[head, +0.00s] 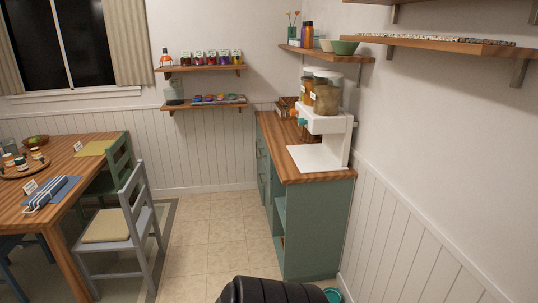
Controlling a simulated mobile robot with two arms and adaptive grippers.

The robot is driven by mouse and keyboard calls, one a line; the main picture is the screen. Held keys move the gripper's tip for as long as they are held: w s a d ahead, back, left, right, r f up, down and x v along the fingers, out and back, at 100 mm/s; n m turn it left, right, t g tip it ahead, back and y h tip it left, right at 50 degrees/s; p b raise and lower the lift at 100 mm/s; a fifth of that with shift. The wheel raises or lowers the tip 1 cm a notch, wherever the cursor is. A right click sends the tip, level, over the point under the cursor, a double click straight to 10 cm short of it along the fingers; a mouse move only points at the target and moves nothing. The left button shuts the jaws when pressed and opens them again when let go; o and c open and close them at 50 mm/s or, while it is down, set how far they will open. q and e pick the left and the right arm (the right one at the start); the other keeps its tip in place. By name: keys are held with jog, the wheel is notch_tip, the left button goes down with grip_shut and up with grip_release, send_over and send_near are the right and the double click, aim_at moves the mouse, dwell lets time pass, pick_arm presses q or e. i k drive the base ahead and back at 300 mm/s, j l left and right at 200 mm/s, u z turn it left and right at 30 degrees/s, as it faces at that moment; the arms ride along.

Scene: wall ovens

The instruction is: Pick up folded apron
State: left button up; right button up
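A folded blue-and-white striped cloth bundle (45,192), which looks like the folded apron, lies on the wooden dining table (86,163) at the left of the head view. A dark band or strap shows along it. It rests on or against a blue placemat (69,187) near the table's right edge, beside a small white card (30,187). Neither of my grippers can be made out in the head view.
A grey chair (135,226) with a tan cushion stands at the table's right side, close to the cloth. A green chair (117,165) stands behind it. A green counter (311,222) stands at the right. Tiled floor (213,235) lies open between chair and counter.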

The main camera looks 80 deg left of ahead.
aim_at(42, 197)
jog(key=u, duration=4.3)
jog(key=i+j+u, duration=0.1)
jog(key=i, duration=0.65)
jog(key=i+j+u, duration=0.15)
jog(key=i, duration=0.65)
